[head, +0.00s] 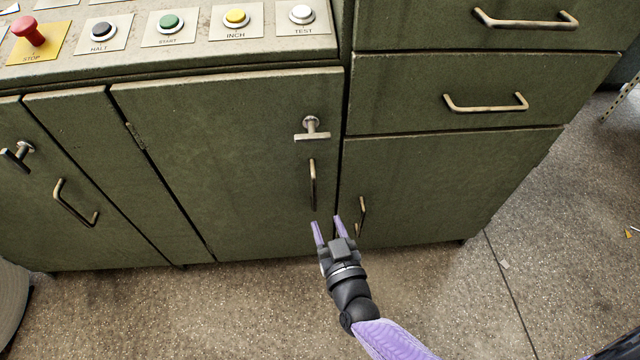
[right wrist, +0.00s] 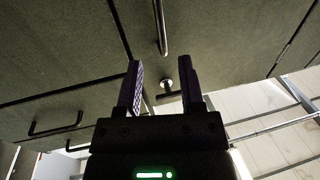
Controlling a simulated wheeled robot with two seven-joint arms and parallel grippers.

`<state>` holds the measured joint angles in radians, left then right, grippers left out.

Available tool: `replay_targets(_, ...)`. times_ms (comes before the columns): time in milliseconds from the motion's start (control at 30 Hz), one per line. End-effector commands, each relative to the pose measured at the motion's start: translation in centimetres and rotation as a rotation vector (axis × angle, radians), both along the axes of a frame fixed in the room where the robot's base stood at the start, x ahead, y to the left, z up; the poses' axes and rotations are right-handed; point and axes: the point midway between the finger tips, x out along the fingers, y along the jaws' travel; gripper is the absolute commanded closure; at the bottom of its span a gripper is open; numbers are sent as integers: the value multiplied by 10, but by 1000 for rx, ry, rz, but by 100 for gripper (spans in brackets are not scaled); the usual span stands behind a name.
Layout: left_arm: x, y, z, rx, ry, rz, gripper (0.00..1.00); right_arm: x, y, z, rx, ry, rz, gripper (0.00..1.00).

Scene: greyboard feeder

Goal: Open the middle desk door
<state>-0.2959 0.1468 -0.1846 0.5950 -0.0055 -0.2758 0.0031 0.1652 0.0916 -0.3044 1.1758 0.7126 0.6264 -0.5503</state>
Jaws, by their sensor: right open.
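The middle desk door (head: 220,160) is dark green, hinged on its left side, and looks closed flush with the front. Its vertical brass bar handle (head: 312,185) is near its right edge, below a metal T-shaped latch (head: 312,128). My right gripper (head: 326,221) is open and empty, its purple fingers pointing up toward the desk just below the handle. In the right wrist view the handle (right wrist: 162,28) appears ahead between the fingertips (right wrist: 160,63), apart from them. The latch (right wrist: 168,90) shows between the fingers, farther back. My left gripper is not in view.
To the right are a lower door with a bar handle (head: 361,216) and drawers with brass handles (head: 487,104). A left door has its own handle (head: 75,205) and latch. A button panel (head: 170,30) lies on top. The speckled floor (head: 220,310) in front is clear.

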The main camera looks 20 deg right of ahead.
Motion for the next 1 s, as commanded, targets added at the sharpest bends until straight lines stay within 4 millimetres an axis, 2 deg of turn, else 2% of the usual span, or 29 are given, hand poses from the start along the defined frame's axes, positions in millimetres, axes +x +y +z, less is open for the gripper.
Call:
replay_targets(267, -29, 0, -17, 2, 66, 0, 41, 58, -5, -1, 2, -9, -5, 51)
replay_targets(367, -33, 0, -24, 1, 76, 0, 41, 78, -7, -1, 2, -7, -4, 51)
replay_targets(400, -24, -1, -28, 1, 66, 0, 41, 83, -7, 0, 2, -7, -4, 51)
replay_targets(500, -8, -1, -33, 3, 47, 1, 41, 93, -8, 2, 1, -6, -4, 51)
replay_targets(800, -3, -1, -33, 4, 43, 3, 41, 98, -8, 5, 1, -7, -3, 51)
replay_targets(833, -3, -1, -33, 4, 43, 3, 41, 98, -8, 5, 1, -6, -3, 53)
replay_targets(1000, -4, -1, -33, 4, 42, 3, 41, 98, -8, 4, 1, -6, -3, 89)
